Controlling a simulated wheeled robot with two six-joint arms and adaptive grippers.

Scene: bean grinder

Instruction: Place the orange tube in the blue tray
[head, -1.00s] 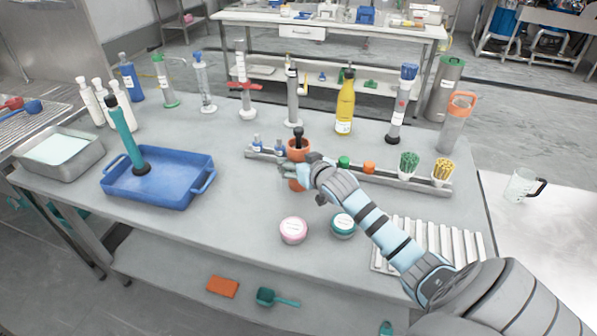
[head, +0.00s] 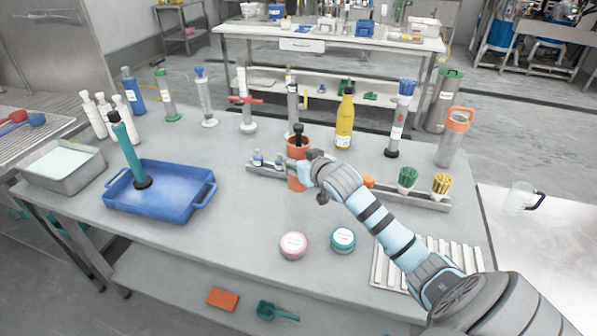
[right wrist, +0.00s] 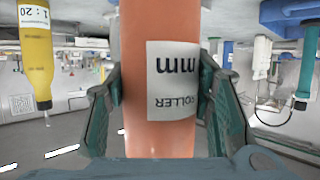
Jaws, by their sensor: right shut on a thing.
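In the right wrist view the orange tube (right wrist: 155,110), with a white label, fills the space between the two fingers (right wrist: 160,95). The blue tray (head: 158,208) is on the left of the table, with a teal tube (head: 127,150) with a black base standing in it. My left gripper is not in view.
The grey rail (head: 425,203) holds small bottles and cups of green and yellow sticks. A yellow bottle (head: 345,122) and several tall tubes stand behind. Pink (head: 293,245) and teal (head: 343,239) jars stand in front. The table between tray and rail is clear.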

